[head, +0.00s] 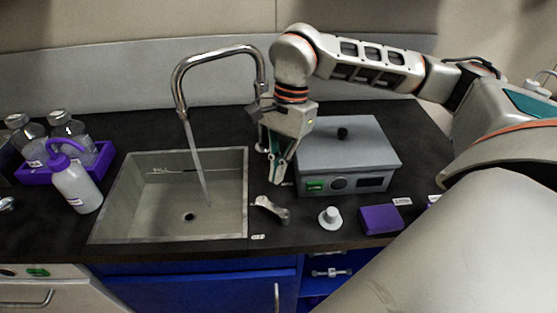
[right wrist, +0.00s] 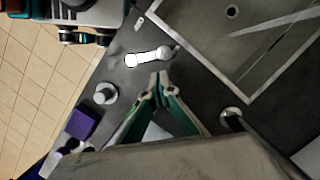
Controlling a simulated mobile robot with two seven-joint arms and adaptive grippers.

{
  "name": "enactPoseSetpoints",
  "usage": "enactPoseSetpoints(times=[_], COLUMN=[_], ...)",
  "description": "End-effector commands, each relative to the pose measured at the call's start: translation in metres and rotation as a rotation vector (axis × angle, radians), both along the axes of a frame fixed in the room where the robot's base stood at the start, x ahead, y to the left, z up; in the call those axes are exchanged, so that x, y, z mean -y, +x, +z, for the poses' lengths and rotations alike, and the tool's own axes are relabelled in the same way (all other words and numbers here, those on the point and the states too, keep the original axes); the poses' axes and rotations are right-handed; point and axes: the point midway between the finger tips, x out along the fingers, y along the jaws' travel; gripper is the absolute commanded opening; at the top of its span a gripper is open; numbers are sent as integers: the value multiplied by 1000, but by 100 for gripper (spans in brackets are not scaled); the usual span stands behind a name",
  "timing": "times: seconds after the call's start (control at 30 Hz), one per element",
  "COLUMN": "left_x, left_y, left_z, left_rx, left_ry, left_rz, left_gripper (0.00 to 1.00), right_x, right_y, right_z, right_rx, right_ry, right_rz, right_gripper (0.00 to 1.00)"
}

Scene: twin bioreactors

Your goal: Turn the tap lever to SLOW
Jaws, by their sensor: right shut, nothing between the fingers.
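The metal tap lever (head: 271,208) sits on the dark counter just right of the sink, lying slantwise from the sink side towards the front right. It also shows in the right wrist view (right wrist: 150,56). A small pale label (head: 258,237) lies in front of it and another (head: 287,184) behind it; their words are too small to read. My right gripper (head: 277,183) is shut and empty, pointing down behind the lever and apart from it. Its fingertips (right wrist: 156,78) show near the lever in the wrist view. Water runs from the curved tap (head: 180,85). My left gripper is not seen.
The sink (head: 247,200) is left of the lever. A grey box device (head: 350,150) stands behind right. A white knob-like piece (head: 330,217) and a purple box (head: 380,219) sit to the right. A wash bottle (head: 76,187) and a purple bottle rack (head: 35,176) stand left.

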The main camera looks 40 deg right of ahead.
Motion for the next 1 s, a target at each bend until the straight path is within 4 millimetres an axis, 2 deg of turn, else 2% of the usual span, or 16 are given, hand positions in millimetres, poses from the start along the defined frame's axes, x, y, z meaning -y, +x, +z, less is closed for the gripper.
enactPoseSetpoints(times=[0.1, 0.33, 0.8, 1.0], left_x=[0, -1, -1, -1], left_y=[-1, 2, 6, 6], left_z=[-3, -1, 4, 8], left_rx=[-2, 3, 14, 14], left_ry=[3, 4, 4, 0], left_rz=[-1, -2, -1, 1], left_gripper=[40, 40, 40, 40], right_x=[-5, -11, -13, -25], right_y=[-3, -4, -4, -6], right_z=[-22, -47, -51, -49], right_rx=[-4, -2, 1, 2], right_ry=[0, 0, 0, 1], right_rz=[0, 0, 3, 82], right_gripper=[0, 0, 0, 0])
